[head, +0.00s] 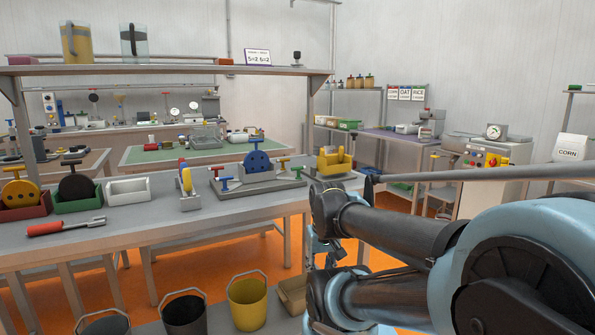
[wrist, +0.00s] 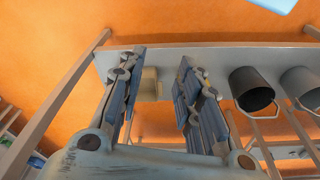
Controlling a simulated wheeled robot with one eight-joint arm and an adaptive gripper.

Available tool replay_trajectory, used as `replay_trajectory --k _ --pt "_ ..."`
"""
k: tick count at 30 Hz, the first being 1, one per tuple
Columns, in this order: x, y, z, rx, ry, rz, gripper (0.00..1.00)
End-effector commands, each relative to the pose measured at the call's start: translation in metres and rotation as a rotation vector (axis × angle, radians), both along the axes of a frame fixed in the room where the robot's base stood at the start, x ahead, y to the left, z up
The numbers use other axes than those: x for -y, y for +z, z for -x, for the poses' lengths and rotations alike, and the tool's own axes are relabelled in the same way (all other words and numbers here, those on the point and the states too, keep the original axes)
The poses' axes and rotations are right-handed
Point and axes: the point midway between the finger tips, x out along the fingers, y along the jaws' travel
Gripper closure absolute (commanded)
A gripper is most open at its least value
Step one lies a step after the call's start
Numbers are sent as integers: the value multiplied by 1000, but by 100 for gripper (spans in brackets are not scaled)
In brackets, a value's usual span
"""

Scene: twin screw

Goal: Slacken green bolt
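In the head view my arm largely hides the gripper.
The grey workbench (head: 140,230) holds a red-handled wrench (head: 65,227), several bins and a yellow tray (head: 333,162). Several buckets, including a yellow one (head: 248,301), stand on a low shelf below. An overhead shelf (head: 150,69) spans the bench. The bench's front strip is mostly clear.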

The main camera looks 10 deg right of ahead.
Motion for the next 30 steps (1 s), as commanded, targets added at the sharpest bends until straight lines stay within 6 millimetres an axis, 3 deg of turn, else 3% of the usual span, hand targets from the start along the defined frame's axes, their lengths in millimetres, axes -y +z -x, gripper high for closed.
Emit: replay_trajectory --k 6,8,11,17,30 --pt "0 0 0 0 0 0 68" --pt "0 7 7 9 -4 0 68" --pt "1 20 1 2 -29 3 68" --pt "2 78 -35 -34 -165 23 68" --pt "-7 217 -150 -78 -562 114 68"
